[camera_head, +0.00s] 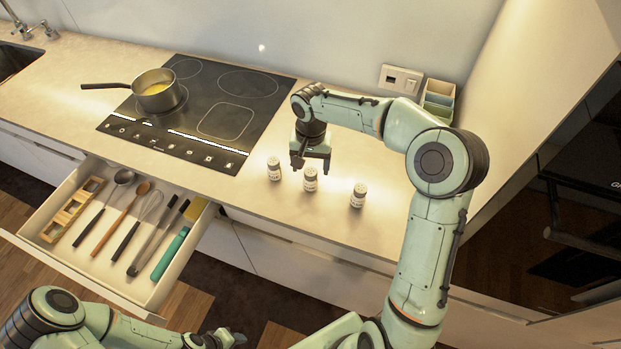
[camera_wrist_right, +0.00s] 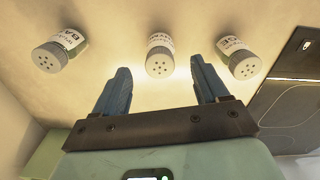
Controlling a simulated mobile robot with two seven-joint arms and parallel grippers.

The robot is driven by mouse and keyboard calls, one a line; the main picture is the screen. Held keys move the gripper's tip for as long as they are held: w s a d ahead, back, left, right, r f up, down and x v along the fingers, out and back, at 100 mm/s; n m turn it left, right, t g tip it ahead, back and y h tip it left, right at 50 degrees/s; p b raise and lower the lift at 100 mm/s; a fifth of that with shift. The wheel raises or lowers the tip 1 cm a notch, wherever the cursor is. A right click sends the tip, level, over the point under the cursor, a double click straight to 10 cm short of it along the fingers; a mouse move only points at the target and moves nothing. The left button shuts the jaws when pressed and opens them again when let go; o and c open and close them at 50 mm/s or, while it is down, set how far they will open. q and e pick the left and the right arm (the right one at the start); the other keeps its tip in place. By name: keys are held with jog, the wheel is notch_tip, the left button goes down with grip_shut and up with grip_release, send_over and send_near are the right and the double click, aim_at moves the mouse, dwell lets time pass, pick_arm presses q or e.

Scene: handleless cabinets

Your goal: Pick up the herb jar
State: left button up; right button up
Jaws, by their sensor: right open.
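Three small white jars with grey lids stand on the counter: a left jar (camera_head: 274,169), a middle jar (camera_head: 310,179) and a right jar (camera_head: 358,195). Labels show only partly, so I cannot tell which is the herb jar. My right gripper (camera_head: 312,158) is above the counter, just behind the middle jar in the head view. In the right wrist view the gripper (camera_wrist_right: 160,70) is open and empty, with the middle jar (camera_wrist_right: 160,54) between and beyond its fingertips. The other jars (camera_wrist_right: 61,50) (camera_wrist_right: 238,58) lie outside the fingers. My left gripper (camera_head: 220,339) is low at the bottom edge.
A black cooktop (camera_head: 205,110) bears a pot (camera_head: 155,97) to the left. An open drawer (camera_head: 72,257) with several utensils juts out below the counter. A wall socket (camera_head: 400,80) and small stacked boxes (camera_head: 438,98) are at the back. The counter around the jars is clear.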

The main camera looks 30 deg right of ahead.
aim_at(311, 180)
notch_tip(311, 180, down, 8)
jog(key=shift+w+r, duration=0.1)
jog(key=shift+r, duration=0.1)
jog(key=c, duration=1.3)
jog(key=shift+o, duration=0.2)
jog(key=shift+r, duration=0.15)
